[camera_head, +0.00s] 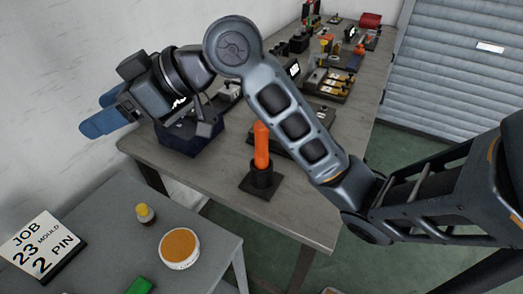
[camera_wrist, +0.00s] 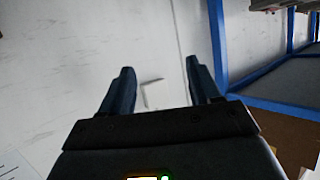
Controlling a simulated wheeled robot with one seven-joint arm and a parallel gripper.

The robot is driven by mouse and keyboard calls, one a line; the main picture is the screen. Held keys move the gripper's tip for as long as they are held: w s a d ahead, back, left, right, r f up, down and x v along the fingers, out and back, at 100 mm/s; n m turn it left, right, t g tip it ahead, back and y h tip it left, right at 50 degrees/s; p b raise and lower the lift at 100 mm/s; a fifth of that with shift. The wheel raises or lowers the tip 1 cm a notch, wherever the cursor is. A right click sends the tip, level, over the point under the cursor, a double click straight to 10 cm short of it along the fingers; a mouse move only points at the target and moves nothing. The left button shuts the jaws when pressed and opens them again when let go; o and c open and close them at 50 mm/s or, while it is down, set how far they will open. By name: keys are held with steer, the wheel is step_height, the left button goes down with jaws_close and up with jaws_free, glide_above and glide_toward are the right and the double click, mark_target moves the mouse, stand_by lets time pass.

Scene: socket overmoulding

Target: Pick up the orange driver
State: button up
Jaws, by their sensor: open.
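The orange driver (camera_head: 262,146) stands upright in a black holder (camera_head: 261,180) near the front of the long grey workbench, with its orange handle up. My gripper (camera_head: 95,122) is at the left in the head view, raised and pointing left toward the white wall, well apart from the driver. In the wrist view my gripper (camera_wrist: 156,88) shows two blue fingers spread apart with nothing between them. The driver does not show in the wrist view. My arm passes just right of the driver in the head view.
A small grey table (camera_head: 110,230) in front holds a job sign (camera_head: 42,246), a yellow-capped bottle (camera_head: 145,214), an orange-topped round tub (camera_head: 180,248) and a green item (camera_head: 139,286). A dark blue box (camera_head: 190,138) sits left of the driver. Several tools and trays crowd the bench's far end.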

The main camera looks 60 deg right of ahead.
steer(key=s+d+f+n+g+h+p, duration=0.1)
steer(key=s+d+f+g+h, duration=0.15)
steer(key=d, duration=0.35)
steer(key=s+d+f+n+g+h, duration=0.1)
steer(key=s+d+f+g+h, duration=0.1)
steer(key=s+d+g, duration=0.3)
steer(key=g+h, duration=0.2)
steer(key=h, duration=0.1)
glide_above(260, 133)
steer(key=d, duration=0.2)
steer(key=shift+s+f+y+p, duration=0.15)
steer(key=shift+f+y+p, duration=0.2)
steer(key=shift+f, duration=0.5)
steer(key=shift+d+f, duration=0.1)
steer(key=shift+f, duration=0.15)
steer(key=f, duration=0.4)
steer(key=w+a+f+p, duration=0.1)
steer(key=f, duration=0.2)
steer(key=shift+c, duration=0.4)
jaws_close()
steer(key=shift+r, duration=0.1)
